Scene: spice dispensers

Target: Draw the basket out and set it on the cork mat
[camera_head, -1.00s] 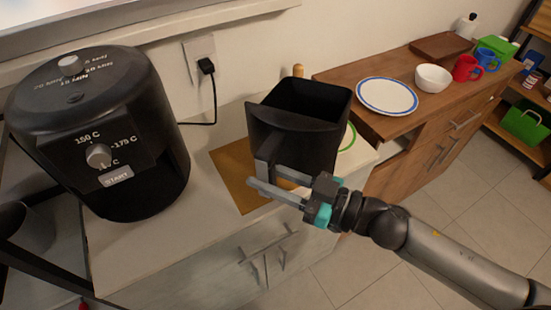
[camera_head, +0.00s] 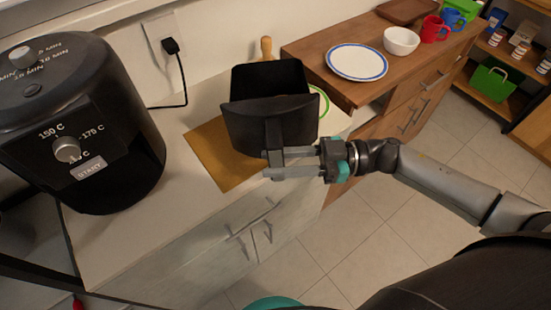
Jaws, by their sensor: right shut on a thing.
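The black basket (camera_head: 272,110) is out of the black air fryer (camera_head: 85,120) and stands upright over the right part of the cork mat (camera_head: 220,160). Its handle (camera_head: 273,135) faces me. My right gripper (camera_head: 270,163) is shut on this handle from the right. The basket hides much of the mat, and I cannot tell whether its bottom touches the mat or hangs just above it. My left gripper is not in view.
A green-rimmed item (camera_head: 323,101) shows partly behind the basket, with a wooden-topped item (camera_head: 266,47) at the back. A black plug (camera_head: 170,45) with its cord is on the wall. A blue-rimmed plate (camera_head: 356,62) and white bowl (camera_head: 401,41) stand on the wooden cabinet.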

